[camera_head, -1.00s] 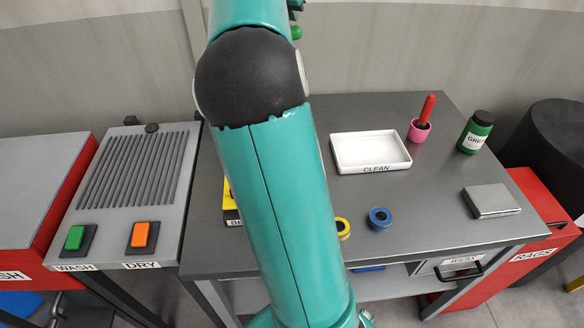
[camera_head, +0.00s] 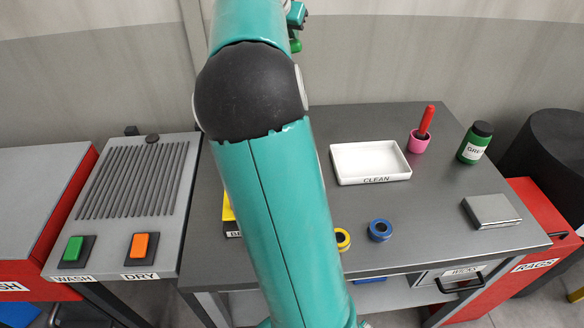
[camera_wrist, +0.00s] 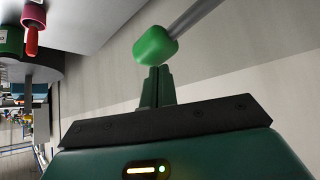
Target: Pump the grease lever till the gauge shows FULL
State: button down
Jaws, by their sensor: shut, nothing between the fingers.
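A green knob (camera_wrist: 155,46) on a grey lever rod (camera_wrist: 195,15) is in the wrist view, just beyond my fingertips. My gripper (camera_wrist: 158,72) is shut and empty. Its tips point at the knob's underside in the picture; I cannot tell whether they touch it. In the head view a small green piece (camera_head: 295,43), perhaps this same knob, shows at the top beside my arm, which hides most of that area. No gauge shows in either view.
A grey workbench (camera_head: 290,255) bears a white CLEAN tray (camera_head: 337,176), a pink cup (camera_head: 418,145) with a red handle, a green bottle (camera_head: 474,148), a blue ring (camera_head: 380,230), a yellow ring (camera_head: 342,239) and a grey box (camera_head: 490,211). A WASH/DRY panel (camera_head: 110,250) stands left.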

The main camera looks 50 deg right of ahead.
jog(key=shift+f, duration=4.25)
jog(key=shift+r, duration=5)
jog(key=shift+r, duration=0.1)
jog(key=shift+r, duration=2.4)
jog(key=shift+a, duration=0.1)
